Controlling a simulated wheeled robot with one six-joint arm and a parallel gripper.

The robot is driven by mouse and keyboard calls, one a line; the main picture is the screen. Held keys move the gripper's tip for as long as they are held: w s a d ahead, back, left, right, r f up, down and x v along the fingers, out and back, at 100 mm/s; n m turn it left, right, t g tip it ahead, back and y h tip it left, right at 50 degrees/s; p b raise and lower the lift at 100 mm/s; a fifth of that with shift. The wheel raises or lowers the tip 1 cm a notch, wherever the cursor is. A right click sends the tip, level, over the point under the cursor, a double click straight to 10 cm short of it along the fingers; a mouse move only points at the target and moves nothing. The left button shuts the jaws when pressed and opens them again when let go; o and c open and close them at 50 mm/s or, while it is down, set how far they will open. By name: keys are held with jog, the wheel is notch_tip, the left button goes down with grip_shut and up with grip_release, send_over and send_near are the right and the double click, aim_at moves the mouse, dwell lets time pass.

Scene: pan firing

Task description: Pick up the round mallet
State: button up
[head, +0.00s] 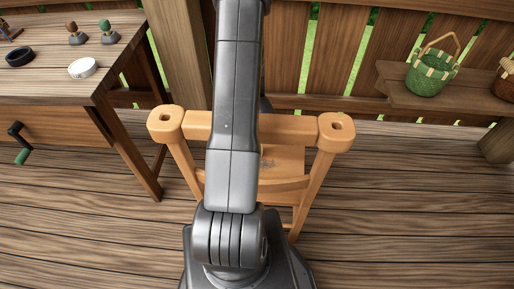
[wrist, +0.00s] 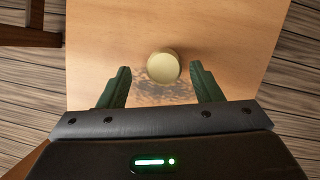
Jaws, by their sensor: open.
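In the wrist view a pale yellow round thing (wrist: 163,66), apparently the round mallet seen end-on from above, stands on a light wooden surface. Any handle below it is hidden. My gripper (wrist: 159,70) is open, with its two dark green fingers apart, one to the left and one to the right of the round top. I see no contact between fingers and mallet, and their height difference cannot be told. In the head view my arm hides the gripper and the mallet.
A wooden stand (head: 286,165) with two knobbed posts is behind my arm. A shelf (head: 418,99) at right carries a green basket (head: 431,75). The plank floor between is clear.

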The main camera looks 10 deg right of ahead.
jog(key=x, duration=0.1)
jog(key=b+x, duration=0.1)
jog(key=x, duration=0.2)
jog(key=shift+w+d+f, duration=0.2)
jog(key=shift+d, duration=0.05)
jog(key=shift+r, duration=0.1)
grip_shut()
notch_tip(320, 180, up, 10)
jog(key=p, duration=0.7)
jog(key=c, duration=0.9)
grip_release()
grip_shut()
